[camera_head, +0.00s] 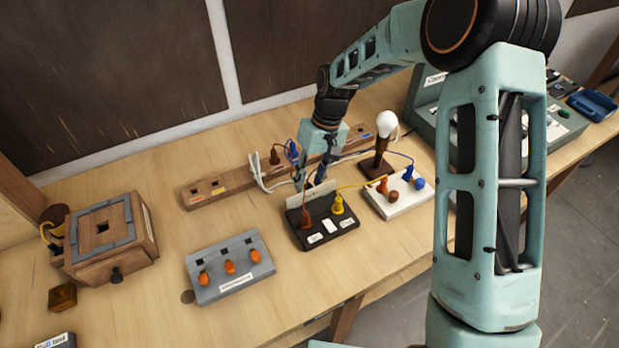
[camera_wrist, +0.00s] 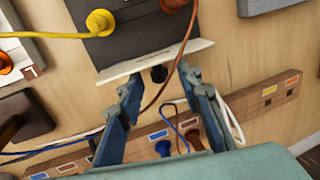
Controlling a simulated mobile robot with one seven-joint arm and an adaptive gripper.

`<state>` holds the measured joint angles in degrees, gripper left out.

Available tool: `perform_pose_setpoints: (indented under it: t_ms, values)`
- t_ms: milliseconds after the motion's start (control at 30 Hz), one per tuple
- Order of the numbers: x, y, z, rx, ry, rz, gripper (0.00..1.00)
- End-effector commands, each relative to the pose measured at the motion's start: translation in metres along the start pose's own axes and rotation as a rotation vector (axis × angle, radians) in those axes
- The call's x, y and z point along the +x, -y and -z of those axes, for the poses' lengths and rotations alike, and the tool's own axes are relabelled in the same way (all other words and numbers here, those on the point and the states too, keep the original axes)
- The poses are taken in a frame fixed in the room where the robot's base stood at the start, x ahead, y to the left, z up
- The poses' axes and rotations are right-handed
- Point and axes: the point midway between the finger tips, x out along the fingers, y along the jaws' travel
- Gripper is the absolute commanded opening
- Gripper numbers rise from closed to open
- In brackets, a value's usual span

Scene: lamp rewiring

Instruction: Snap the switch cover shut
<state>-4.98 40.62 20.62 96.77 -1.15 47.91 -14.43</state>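The black switch box (camera_head: 325,238) sits mid-table. Its pale cover (camera_head: 296,198) stands raised along the box's back edge, not lying flat over it. In the wrist view the cover (camera_wrist: 150,62) shows nearly edge-on, with a small dark knob (camera_wrist: 158,74) on the side facing me. My gripper (camera_head: 311,182) is just behind the cover. In the wrist view my gripper (camera_wrist: 162,84) has its fingers apart, one on each side of the knob, with no contact clear. A red-brown plug (camera_head: 307,217) and a yellow plug (camera_head: 338,204) sit in the box with their wires attached.
A wooden terminal rail (camera_head: 215,188) runs behind the box, with white cable beside it. A bulb on a stand (camera_head: 385,125) and a white block (camera_head: 400,200) are to the right. A grey block with orange knobs (camera_head: 230,268) and a wooden box (camera_head: 110,240) are left.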

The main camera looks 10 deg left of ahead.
Motion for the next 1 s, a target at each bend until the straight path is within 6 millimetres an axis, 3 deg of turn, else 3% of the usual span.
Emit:
perform_pose_setpoints:
  t_ms: [200,500,1000]
  values:
    - [0.0003,0.0001,0.0,0.0,0.0,0.0,0.32]
    - [0.0,0.0001,0.0001,-0.001,0.0,0.0,0.0]
    - [0.0006,-0.001,-0.0048,-0.018,-0.081,-0.001,0.0]
